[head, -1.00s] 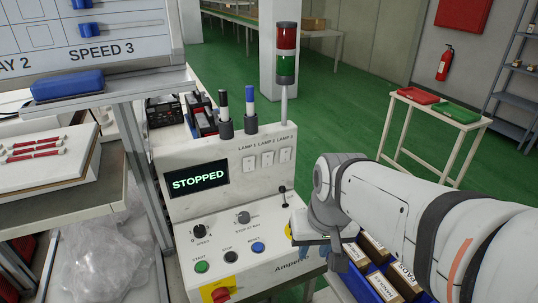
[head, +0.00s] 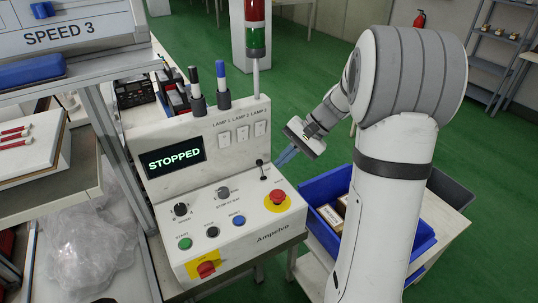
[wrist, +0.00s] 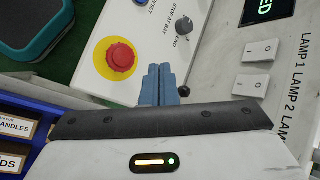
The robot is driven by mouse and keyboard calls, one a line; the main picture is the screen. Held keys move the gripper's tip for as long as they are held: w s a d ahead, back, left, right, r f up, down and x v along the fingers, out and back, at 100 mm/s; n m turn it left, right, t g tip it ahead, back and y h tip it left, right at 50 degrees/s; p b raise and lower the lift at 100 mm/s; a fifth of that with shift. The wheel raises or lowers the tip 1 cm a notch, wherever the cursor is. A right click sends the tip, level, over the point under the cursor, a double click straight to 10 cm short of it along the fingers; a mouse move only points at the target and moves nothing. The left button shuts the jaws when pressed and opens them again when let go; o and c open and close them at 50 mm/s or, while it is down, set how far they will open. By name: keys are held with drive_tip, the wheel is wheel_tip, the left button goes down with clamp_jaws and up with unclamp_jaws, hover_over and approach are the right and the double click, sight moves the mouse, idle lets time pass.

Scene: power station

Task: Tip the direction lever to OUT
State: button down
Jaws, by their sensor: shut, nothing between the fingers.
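The direction lever (head: 260,163) is a small black-knobbed stick on the right part of the white control panel (head: 165,225), below the lamp switches. Its labels are too small to read. My gripper (head: 284,158) is shut and empty, with its blue fingers just right of the lever in the head view. In the wrist view the shut fingertips (wrist: 160,70) are beside the lever's black knob (wrist: 184,91). I cannot tell whether they touch. The fingers and gripper body hide part of the lever there.
A red emergency stop button (head: 277,199) on yellow sits just below the lever. Lamp switches (head: 241,132) are above it, and the display (head: 173,158) reads STOPPED. A blue bin (head: 330,190) with boxes stands to the right, below my arm.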

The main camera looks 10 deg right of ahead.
drive_tip(key=w+d+f+m+t+y, duration=0.2)
drive_tip(key=w+d+f+m+y, duration=0.1)
drive_tip(key=w+d, duration=0.5)
drive_tip(key=shift+w+f+t+y+p, duration=0.3)
drive_tip(key=shift+w+f, duration=0.1)
drive_tip(key=shift+f, duration=0.2)
drive_tip(key=p, duration=0.2)
approach(261, 168)
drive_tip(key=w+a+f, duration=0.1)
drive_tip(key=w+a, duration=0.1)
drive_tip(key=w+a+f, duration=0.2)
drive_tip(key=shift+w+a+f, duration=0.2)
drive_tip(key=shift+w+a, duration=0.05)
drive_tip(key=shift+a, duration=0.1)
drive_tip(key=shift+s+f+b, duration=0.1)
drive_tip(key=shift+f+b, duration=0.05)
drive_tip(key=shift+b, duration=0.6)
drive_tip(key=shift+s+d+r+n+t+y+b, duration=0.25)
drive_tip(key=shift+s+n+t+y+b, duration=0.55)
drive_tip(key=shift+b, duration=2.55)
drive_tip(key=shift+w, duration=0.15)
